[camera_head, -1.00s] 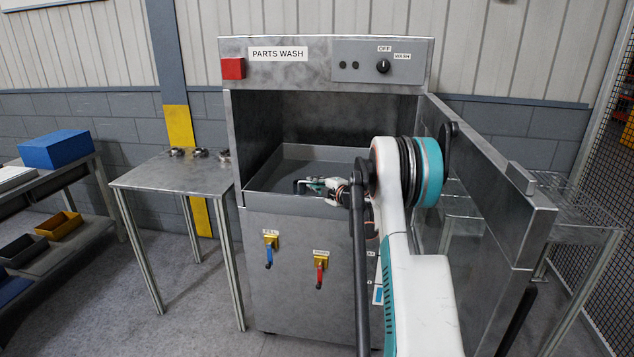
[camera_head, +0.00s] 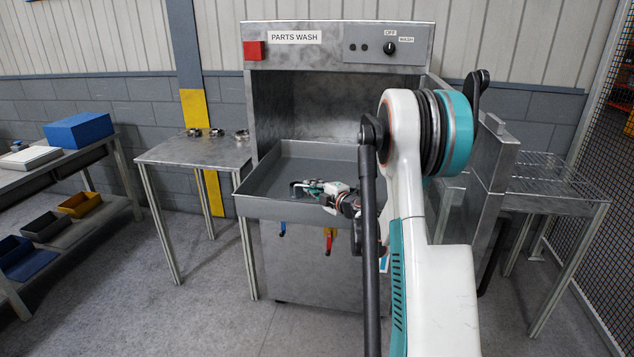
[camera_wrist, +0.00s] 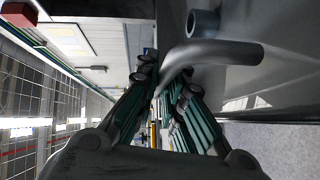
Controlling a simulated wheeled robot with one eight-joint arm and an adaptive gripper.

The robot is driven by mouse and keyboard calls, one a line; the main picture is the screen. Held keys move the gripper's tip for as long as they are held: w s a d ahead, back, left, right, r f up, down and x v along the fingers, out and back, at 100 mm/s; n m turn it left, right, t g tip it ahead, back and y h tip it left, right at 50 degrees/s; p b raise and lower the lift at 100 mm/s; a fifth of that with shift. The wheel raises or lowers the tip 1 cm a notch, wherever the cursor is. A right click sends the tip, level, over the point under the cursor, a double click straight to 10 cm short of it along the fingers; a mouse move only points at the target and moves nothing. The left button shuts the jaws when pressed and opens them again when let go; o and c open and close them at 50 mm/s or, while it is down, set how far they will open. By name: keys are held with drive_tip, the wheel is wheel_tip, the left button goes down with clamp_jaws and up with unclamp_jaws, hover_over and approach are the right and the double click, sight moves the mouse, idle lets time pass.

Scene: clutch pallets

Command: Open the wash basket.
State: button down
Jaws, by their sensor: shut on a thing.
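The wash basket (camera_head: 262,207) is a grey metal tray at the mouth of the parts wash cabinet (camera_head: 338,95). It sticks out of the cabinet toward me, past the front panel. Its bent metal handle (camera_wrist: 215,52) shows in the wrist view between and beyond my fingers. My gripper (camera_head: 308,187) is at the front of the basket, shut on the handle. In the wrist view my gripper (camera_wrist: 160,95) has its green-sided fingers around the handle bar. My arm hides the right part of the basket.
The cabinet door (camera_head: 492,160) stands open at the right. A steel table (camera_head: 190,152) with several small metal parts is at the left. A wire rack table (camera_head: 560,190) is at the right. A shelf with a blue box (camera_head: 78,130) is far left. The floor in front is clear.

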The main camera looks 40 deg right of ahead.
drive_tip(key=shift+s+a, duration=1.4)
drive_tip(key=shift+a, duration=0.2)
drive_tip(key=c, duration=1.7)
unclamp_jaws()
drive_tip(key=s, duration=0.4)
drive_tip(key=s+r, duration=0.1)
drive_tip(key=s, duration=0.7)
drive_tip(key=shift+a+r, duration=0.25)
drive_tip(key=shift+a, duration=0.15)
drive_tip(key=shift+w, duration=0.1)
